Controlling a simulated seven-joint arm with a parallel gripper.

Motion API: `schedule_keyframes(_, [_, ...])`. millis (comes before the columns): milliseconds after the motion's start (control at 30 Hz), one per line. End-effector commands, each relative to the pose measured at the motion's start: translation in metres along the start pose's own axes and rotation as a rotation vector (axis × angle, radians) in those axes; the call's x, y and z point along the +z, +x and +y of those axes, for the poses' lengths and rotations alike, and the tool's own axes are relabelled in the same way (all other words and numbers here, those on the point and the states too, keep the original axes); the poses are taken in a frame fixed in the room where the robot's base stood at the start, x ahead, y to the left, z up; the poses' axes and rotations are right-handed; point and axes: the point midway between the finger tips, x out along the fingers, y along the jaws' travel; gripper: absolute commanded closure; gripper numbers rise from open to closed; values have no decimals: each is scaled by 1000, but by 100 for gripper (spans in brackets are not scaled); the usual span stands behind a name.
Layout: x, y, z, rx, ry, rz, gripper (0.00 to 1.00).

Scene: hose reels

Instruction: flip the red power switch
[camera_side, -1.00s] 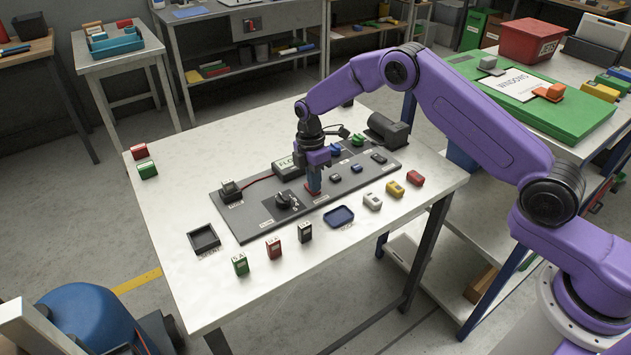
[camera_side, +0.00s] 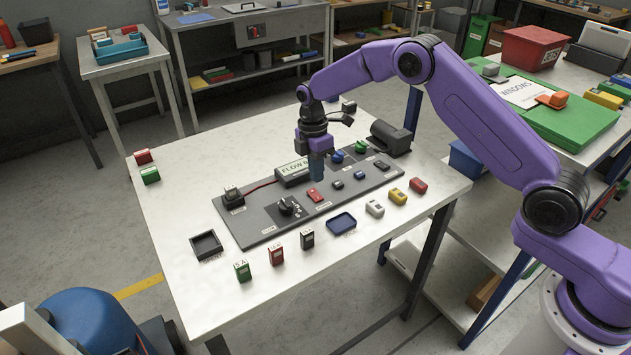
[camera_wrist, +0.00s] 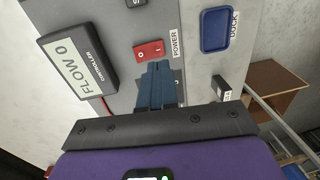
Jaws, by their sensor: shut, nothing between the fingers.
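The red power switch (camera_side: 315,195) is on the grey panel (camera_side: 250,233), just below my gripper in the side view. In the wrist view the red switch (camera_wrist: 149,50) shows white O and I marks next to the label POWER. I cannot tell which side is pressed. My gripper (camera_side: 317,179) points down with its blue fingers shut and empty, above the switch and apart from it. In the wrist view the fingertips (camera_wrist: 154,66) reach toward the switch's near edge. The controller display (camera_wrist: 79,65) reads FLOW 0.
A black knob (camera_side: 288,205) is left of the switch. Small blue and dark switches lie to its right. Blue tray (camera_side: 341,222) and several coloured blocks stand along the front. A dark motor-like housing (camera_side: 391,138) stands at the panel's back right.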

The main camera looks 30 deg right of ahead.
Motion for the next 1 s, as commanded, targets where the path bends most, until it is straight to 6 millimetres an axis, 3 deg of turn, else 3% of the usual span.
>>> schedule_keyframes(200, [0, -46, -11, 3, 0, 1, 100])
schedule_keyframes(433, [0, -78, -19, 2, 0, 0, 100])
schedule_keyframes(1000, [0, -87, -22, -1, 1, 0, 100])
